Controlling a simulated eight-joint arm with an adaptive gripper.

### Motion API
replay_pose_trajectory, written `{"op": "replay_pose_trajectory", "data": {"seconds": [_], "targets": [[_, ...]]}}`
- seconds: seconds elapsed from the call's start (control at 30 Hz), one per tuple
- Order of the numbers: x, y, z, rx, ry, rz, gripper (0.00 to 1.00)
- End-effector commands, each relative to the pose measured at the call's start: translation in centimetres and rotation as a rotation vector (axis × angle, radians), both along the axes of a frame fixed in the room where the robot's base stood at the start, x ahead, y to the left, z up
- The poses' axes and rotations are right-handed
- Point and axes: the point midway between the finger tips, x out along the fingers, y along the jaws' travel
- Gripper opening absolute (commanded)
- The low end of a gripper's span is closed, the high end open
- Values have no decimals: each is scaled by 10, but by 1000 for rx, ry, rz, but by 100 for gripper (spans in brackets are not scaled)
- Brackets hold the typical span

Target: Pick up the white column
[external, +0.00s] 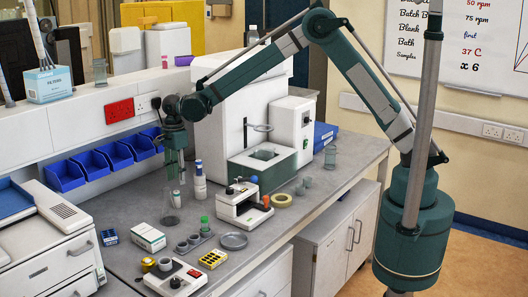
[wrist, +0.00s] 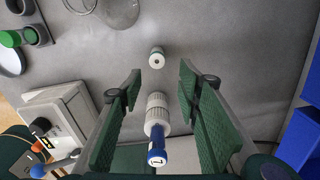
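A tall white column (external: 200,181) with blue bands stands upright on the grey bench. In the wrist view it (wrist: 157,108) has a ribbed white body and a blue top, and appears between my fingers. I cannot tell for certain which one the task names. My gripper (external: 175,172) points down above the bench, close to both. Its green fingers (wrist: 160,78) are apart, with nothing clamped; whether they touch the tall column is unclear.
A clear glass vessel (external: 171,218) stands just in front of the columns. A white instrument (external: 243,207) with coloured knobs is to the right, and a rack with a green-capped tube (external: 204,226) is nearer. Blue bins (external: 90,165) line the wall. Bare bench surrounds the short cylinder.

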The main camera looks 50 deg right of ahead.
Motion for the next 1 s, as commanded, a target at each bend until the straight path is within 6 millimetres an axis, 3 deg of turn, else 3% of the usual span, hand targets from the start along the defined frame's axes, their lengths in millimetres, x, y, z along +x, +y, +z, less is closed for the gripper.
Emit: {"op": "replay_pose_trajectory", "data": {"seconds": [0.23,0.63,1.0], "targets": [[3,14,-18,-6,13,-44,34],[3,14,-20,-7,14,-46,34],[3,14,-44,-6,14,-45,34]]}}
